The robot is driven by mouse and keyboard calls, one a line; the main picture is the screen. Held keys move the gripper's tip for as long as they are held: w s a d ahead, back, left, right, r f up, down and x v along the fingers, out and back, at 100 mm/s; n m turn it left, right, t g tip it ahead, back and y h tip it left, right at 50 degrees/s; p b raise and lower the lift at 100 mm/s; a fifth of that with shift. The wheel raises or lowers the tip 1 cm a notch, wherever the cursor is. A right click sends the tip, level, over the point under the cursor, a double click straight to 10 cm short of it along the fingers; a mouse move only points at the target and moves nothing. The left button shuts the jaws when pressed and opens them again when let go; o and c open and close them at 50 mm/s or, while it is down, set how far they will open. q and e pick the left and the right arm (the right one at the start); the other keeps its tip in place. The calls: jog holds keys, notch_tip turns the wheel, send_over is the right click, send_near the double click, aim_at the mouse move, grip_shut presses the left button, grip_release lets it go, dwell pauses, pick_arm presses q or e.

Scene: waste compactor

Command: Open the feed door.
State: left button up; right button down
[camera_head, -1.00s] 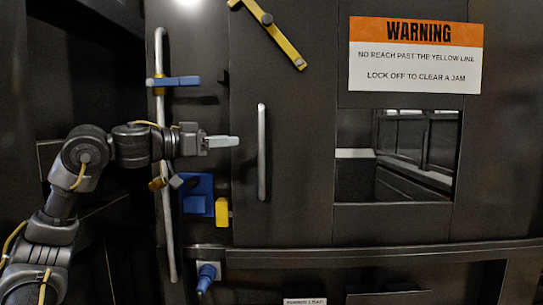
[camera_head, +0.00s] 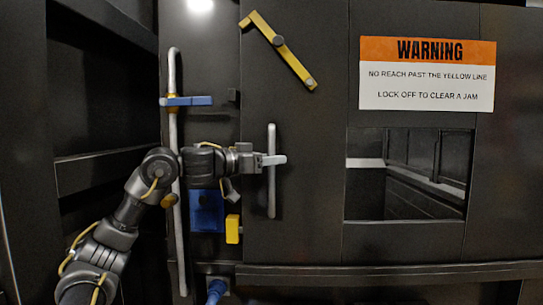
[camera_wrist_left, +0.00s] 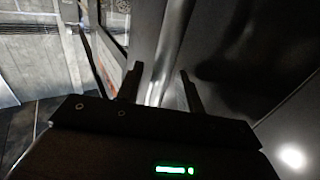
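The feed door (camera_head: 308,190) is a dark panel, flush with the machine front. Its upright grey bar handle (camera_head: 271,200) is at the panel's left. My left gripper (camera_head: 273,160) is at the middle of this handle, with its pale fingertips reaching just past the bar. In the left wrist view the handle (camera_wrist_left: 165,60) runs between the two dark fingers (camera_wrist_left: 160,92), which stand apart on either side. The left gripper looks open around the bar. My right gripper is not in view.
A yellow bar (camera_head: 278,48) slants above the handle. A long upright pipe (camera_head: 173,75) with a blue lever (camera_head: 187,101) stands left, close to my arm. A blue box (camera_head: 206,212) and yellow block (camera_head: 233,229) sit below. An opening (camera_head: 405,190) lies right, under a warning sign (camera_head: 427,75).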

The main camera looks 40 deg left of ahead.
pick_arm(q)
jog(key=shift+w, duration=0.15)
jog(key=shift+c, duration=0.5)
grip_shut()
jog(key=shift+d, duration=0.15)
